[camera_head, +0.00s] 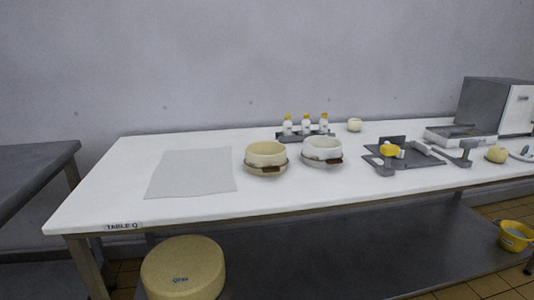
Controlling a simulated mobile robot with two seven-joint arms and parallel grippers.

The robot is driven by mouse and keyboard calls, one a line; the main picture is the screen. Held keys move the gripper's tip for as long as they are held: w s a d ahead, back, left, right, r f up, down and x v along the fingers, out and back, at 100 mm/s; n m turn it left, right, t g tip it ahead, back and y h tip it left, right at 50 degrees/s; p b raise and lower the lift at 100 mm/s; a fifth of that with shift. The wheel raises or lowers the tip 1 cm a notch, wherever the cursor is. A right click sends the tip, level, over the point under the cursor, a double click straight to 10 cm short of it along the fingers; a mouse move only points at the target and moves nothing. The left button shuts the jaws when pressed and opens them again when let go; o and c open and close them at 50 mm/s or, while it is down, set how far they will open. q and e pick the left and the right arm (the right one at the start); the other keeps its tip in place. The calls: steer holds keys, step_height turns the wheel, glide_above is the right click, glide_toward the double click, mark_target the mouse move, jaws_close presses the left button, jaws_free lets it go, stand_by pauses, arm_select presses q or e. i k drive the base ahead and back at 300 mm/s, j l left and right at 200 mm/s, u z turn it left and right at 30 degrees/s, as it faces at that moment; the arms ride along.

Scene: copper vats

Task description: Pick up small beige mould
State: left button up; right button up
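A small beige mould (266,148) stands upright on the white table, left of the table's middle. It is round and rests in or on a darker beige ring or dish with a brown patch at its front. A similar whitish mould (322,145) stands just to its right, with a small gap between them. Neither of my grippers shows in the head view, and nothing touches the beige mould.
A grey sheet (192,172) lies left of the beige mould. Behind stand several yellow-capped bottles in a dark rack (305,137). A dark mat (425,158) with tools lies to the right. A large yellowish round (183,268) sits below the table's front left.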

mark_target(266, 157)
steer(key=i+l+u, duration=0.15)
steer(key=u, duration=0.8)
steer(key=i+l+u, duration=0.15)
steer(key=l+u, duration=0.2)
steer(key=l, duration=0.15)
steer(key=l+u, duration=0.35)
steer(key=l, duration=0.65)
steer(key=i+l+u, duration=0.1)
steer(key=l, duration=0.4)
